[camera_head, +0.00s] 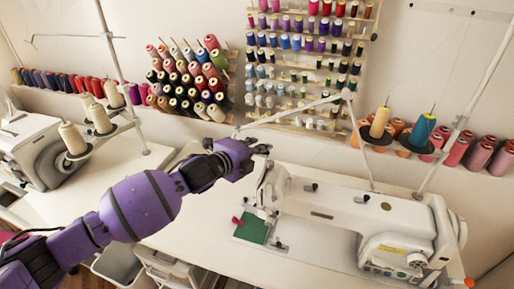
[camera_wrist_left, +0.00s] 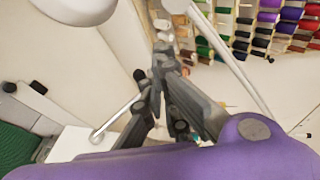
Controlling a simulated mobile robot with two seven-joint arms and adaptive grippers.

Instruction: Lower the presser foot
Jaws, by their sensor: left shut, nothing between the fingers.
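The white sewing machine (camera_head: 345,212) stands on the table at right in the head view, with its needle end at its left. The presser foot under that end is too small to make out. A green piece (camera_head: 253,230) lies by the needle end. My left gripper (camera_head: 264,152) is shut and empty, just above and left of the needle end, apart from it as far as I can tell. In the left wrist view my left gripper (camera_wrist_left: 160,58) has its dark fingers together. A thin metal rod (camera_wrist_left: 118,118) shows behind them. My right gripper is not in view.
A second white machine (camera_head: 40,148) stands at left with cone spools. Spool racks (camera_head: 305,60) hang on the back wall. A thin thread stand (camera_head: 345,95) rises behind the sewing machine. The white tabletop (camera_head: 190,235) is clear left of the machine.

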